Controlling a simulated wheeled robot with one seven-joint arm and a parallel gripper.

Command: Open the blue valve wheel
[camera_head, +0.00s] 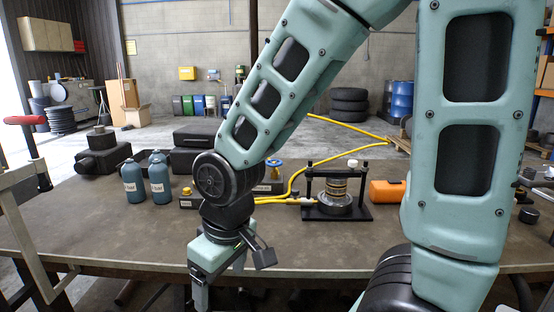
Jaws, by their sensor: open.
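A small blue valve wheel (273,161) shows on a brass-yellow stem, on a dark block behind my arm on the workbench. Part of the block is hidden by my arm. My gripper (201,298) points down at the bench's front edge, in front of and left of the wheel and well apart from it. Only one finger shows clearly and nothing is seen in its grasp; its tip is close to the bottom of the picture.
Two blue-grey bottles (160,178) stand left of my arm. A yellow-capped dark block (187,200) is beside them. A yellow hose (293,182) runs to a black press frame (337,211). An orange case (387,192) lies further right. The bench's (90,235) front left is clear.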

